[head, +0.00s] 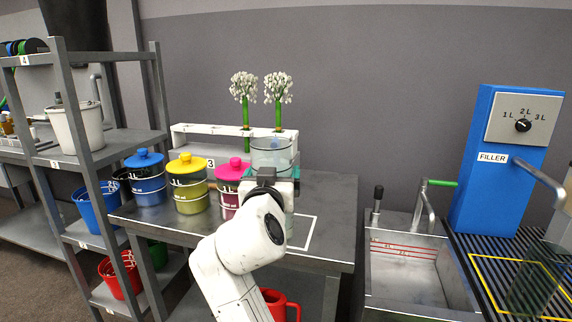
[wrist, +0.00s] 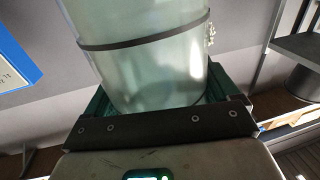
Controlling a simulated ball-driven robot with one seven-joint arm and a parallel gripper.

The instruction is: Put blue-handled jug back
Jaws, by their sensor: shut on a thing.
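My gripper (head: 270,178) is shut on a clear, pale-green cylinder (head: 272,150) above the grey table, in front of the white rack. In the wrist view the same cylinder (wrist: 150,65) stands between the jaws with a dark band around it. No blue handle shows on it; its far side and lower part are hidden. A blue container (head: 95,208) stands on the left shelf, and I cannot tell whether it is a jug. A see-through container (head: 535,280) stands on the grating at the right, with no blue handle visible.
Blue (head: 146,178), yellow (head: 187,183) and pink (head: 231,185) lidded pots stand left of my gripper. A white rack (head: 190,135) with two white-flowered stems is behind. A white outline marks the table's right side. A sink (head: 410,262) and blue filler (head: 490,185) are at right.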

